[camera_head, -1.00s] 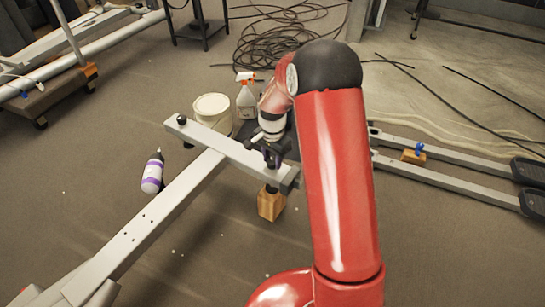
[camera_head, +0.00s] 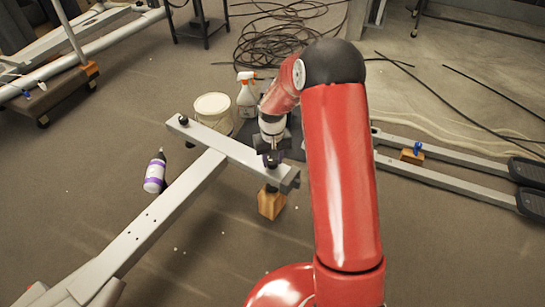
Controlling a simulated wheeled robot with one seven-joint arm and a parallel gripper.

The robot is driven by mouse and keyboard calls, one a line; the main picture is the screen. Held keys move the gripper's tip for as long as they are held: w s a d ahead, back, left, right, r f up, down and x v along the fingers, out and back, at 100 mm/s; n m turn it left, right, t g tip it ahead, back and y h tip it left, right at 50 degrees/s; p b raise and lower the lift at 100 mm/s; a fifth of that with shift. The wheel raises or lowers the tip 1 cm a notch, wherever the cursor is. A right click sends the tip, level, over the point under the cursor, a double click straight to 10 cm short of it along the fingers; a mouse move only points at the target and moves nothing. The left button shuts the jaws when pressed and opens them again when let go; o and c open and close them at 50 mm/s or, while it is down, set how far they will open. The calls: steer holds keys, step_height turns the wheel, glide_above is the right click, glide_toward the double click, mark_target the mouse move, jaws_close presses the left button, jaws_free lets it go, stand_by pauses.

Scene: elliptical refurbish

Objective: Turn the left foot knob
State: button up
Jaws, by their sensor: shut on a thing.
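The grey T-shaped frame (camera_head: 157,207) lies on the floor with a crossbar at its far end. A black knob (camera_head: 183,120) stands on the crossbar's left end. My gripper (camera_head: 272,161) points down over the crossbar's right end and is shut on a dark foot knob there. A wooden block (camera_head: 271,204) stands under the right end of the crossbar.
A white bucket (camera_head: 213,108) and a spray bottle (camera_head: 246,95) stand behind the crossbar. A purple-labelled bottle (camera_head: 155,173) is left of the beam. Grey rails with pedals (camera_head: 450,180) lie to the right. Coiled black cable (camera_head: 275,45) lies behind.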

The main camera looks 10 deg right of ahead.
mark_target(272, 160)
steer(key=n+p, duration=0.1)
steer(key=n, duration=0.2)
steer(key=shift+r+n, duration=0.1)
steer(key=shift+n, duration=0.2)
steer(key=shift+n+p, duration=0.4)
steer(key=shift+n, duration=1.4)
steer(key=o, duration=1)
step_height(272, 160, up, 8)
steer(key=shift+f+p, duration=0.15)
steer(key=shift+p, duration=0.45)
